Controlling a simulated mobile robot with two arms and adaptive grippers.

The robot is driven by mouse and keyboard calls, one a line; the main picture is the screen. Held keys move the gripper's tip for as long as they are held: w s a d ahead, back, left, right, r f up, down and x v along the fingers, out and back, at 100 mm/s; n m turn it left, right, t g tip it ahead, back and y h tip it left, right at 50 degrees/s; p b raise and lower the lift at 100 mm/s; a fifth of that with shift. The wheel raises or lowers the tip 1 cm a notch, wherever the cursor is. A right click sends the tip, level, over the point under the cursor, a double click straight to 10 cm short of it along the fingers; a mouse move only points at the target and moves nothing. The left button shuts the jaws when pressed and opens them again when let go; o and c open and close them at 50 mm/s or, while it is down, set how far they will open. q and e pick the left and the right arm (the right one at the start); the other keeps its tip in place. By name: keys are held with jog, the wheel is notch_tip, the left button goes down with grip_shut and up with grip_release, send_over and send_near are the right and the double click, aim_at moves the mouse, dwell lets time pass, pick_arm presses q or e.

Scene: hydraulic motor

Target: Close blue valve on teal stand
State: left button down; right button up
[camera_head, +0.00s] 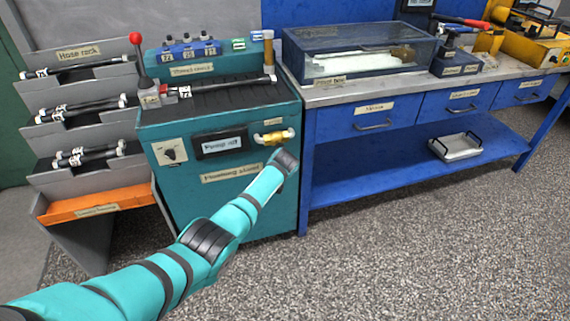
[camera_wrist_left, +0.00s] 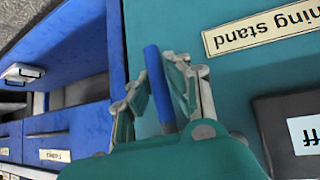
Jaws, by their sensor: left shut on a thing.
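The teal stand (camera_head: 222,214) is in the middle left of the head view, and its front panel also shows in the left wrist view (camera_wrist_left: 235,75). A brass valve body (camera_head: 273,137) sits at the right of its front panel. The valve's blue handle (camera_wrist_left: 158,88) shows in the left wrist view as a straight blue bar. My left gripper (camera_wrist_left: 157,75) is shut on this handle, with a finger on each side. In the head view my left wrist covers the handle and the fingers. My right gripper is out of view.
A blue workbench (camera_head: 350,190) stands close to the right of the stand, with a metal tray (camera_head: 456,146) on its low shelf. A grey hose rack (camera_head: 85,185) with an orange bin (camera_head: 97,203) stands to the left. The floor in front is clear.

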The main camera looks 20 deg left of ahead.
pick_arm(q)
jog(key=shift+s+a+f+g+y, duration=0.25)
jog(key=shift+s+f+g+y, duration=0.05)
jog(key=shift+s+f, duration=0.1)
jog(key=c, duration=1.3)
grip_release()
jog(key=shift+a+r, duration=0.15)
jog(key=shift+r, duration=0.05)
jog(key=shift+o, duration=0.2)
jog(key=shift+w, duration=0.1)
jog(key=shift+r, duration=0.1)
jog(key=v, duration=1.2)
